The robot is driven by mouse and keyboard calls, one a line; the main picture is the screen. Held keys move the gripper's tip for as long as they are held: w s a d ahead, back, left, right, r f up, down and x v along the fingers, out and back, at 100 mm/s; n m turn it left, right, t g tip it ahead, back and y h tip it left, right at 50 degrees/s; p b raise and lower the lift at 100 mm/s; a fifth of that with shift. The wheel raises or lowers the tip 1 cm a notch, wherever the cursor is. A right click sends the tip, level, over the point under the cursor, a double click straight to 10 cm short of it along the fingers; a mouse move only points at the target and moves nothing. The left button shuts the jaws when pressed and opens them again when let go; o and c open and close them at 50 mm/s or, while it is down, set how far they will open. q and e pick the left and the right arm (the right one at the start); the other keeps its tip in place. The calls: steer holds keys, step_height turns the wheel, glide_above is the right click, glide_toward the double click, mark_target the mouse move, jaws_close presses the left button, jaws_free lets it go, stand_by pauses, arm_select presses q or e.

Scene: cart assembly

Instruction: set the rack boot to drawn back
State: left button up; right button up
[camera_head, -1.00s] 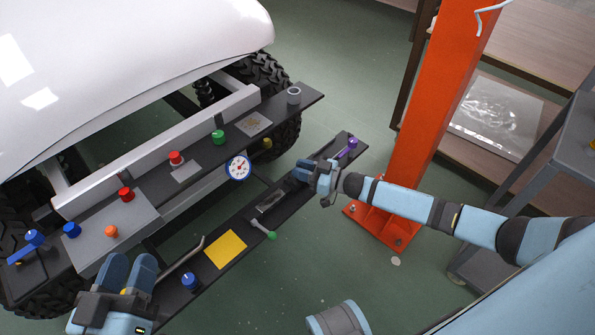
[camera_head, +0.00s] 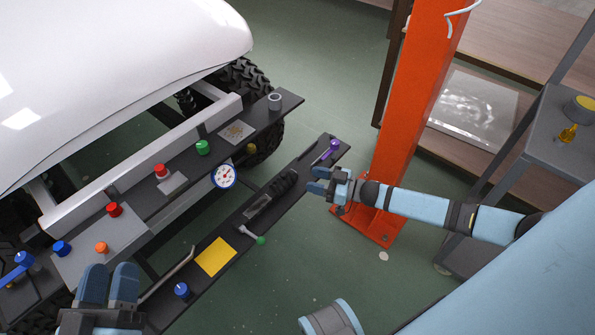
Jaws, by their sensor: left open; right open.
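The rack boot appears to be the black ribbed piece (camera_head: 285,182) on the dark lower rail (camera_head: 311,158). A bare metallic strip (camera_head: 258,206) lies just to its lower left on the same rail. My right gripper (camera_head: 318,181) is open and empty, just right of the boot and apart from it. My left gripper (camera_head: 108,284) is open and empty at the lower left, away from the boot. The boot's fine detail is too small to tell.
A purple handle (camera_head: 331,149) is on the rail's far end. An orange post (camera_head: 408,110) stands right. A gauge (camera_head: 223,175) and several knobs line the upper rail.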

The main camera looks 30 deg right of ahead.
steer(key=v, duration=0.5)
steer(key=shift+d+p, duration=0.1)
steer(key=shift+p, duration=0.3)
